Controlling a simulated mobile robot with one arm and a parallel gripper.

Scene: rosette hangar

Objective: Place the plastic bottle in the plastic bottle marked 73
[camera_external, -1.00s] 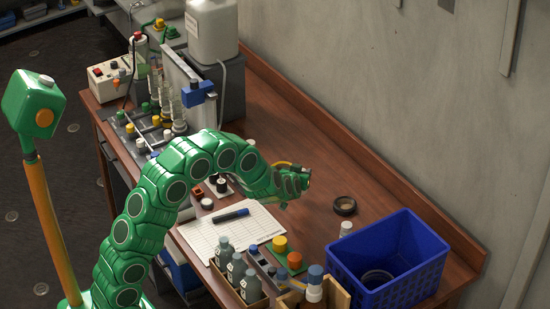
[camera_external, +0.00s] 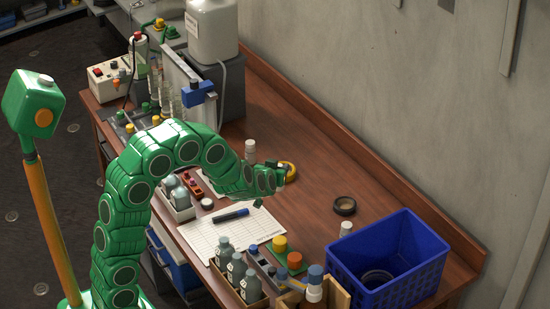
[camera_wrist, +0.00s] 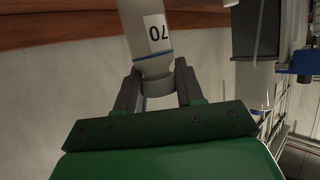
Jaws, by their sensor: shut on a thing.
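My gripper (camera_external: 276,182) is above the middle of the table in the external view. In the wrist view its two fingers (camera_wrist: 159,88) are shut on the cap end of a pale plastic bottle (camera_wrist: 143,30). The bottle has a blue line and a white label that appears to read 70, upside down. My gripper hides most or all of it in the external view. One white-capped bottle (camera_external: 250,150) shows just behind my arm and another (camera_external: 346,230) stands beside the blue crate. I see no readable 73.
The blue crate (camera_external: 432,265) is at the front right with a dark ring inside. Paper with a marker (camera_external: 231,215) and trays of small bottles (camera_external: 240,280) are in front. The back right table is clear.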

